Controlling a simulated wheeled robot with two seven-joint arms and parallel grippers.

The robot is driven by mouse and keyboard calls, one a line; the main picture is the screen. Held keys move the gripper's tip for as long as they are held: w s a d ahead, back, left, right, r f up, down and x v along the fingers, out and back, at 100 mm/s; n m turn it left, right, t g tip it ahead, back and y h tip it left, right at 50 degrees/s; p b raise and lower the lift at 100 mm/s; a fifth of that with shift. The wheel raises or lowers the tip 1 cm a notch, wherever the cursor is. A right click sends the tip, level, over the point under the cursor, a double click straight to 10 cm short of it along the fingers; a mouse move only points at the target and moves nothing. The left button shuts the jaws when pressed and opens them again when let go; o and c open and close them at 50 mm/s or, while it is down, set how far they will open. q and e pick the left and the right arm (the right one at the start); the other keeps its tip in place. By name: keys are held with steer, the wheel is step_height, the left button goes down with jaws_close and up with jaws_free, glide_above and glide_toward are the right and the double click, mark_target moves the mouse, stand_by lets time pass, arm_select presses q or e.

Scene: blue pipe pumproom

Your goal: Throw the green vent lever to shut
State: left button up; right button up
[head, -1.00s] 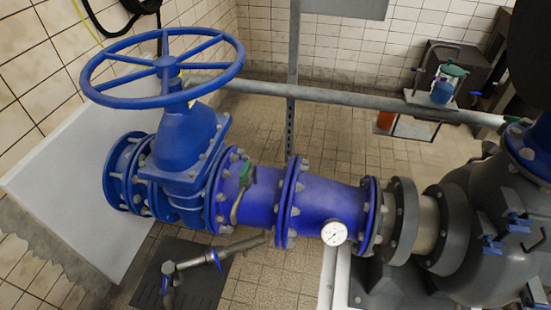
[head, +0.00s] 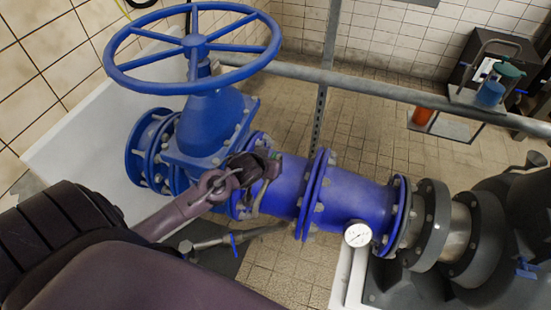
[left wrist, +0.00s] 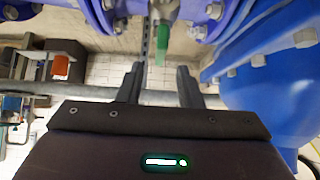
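The vent lever has a green grip (left wrist: 160,50) and a pale metal body on the blue pipe. In the head view only a sliver of green (head: 277,157) shows past my left gripper (head: 262,165), which hides most of the lever. In the left wrist view my left gripper (left wrist: 159,76) is open, its two dark fingers apart. The green grip lies in line with the gap, around or just beyond the fingertips; whether it is between them I cannot tell. No contact shows. My right gripper is not in view.
The large blue handwheel (head: 192,48) stands behind and above my left arm. The blue pipe (head: 343,200) with flanges and a white gauge (head: 357,235) runs right. A grey rail (head: 390,88) crosses behind. A lower pipe with a blue handle (head: 234,243) lies below the gripper.

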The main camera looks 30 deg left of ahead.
arm_select(q)
steer(key=x, duration=0.5)
steer(key=shift+w+f, duration=0.15)
steer(key=shift+f, duration=0.1)
jaws_close()
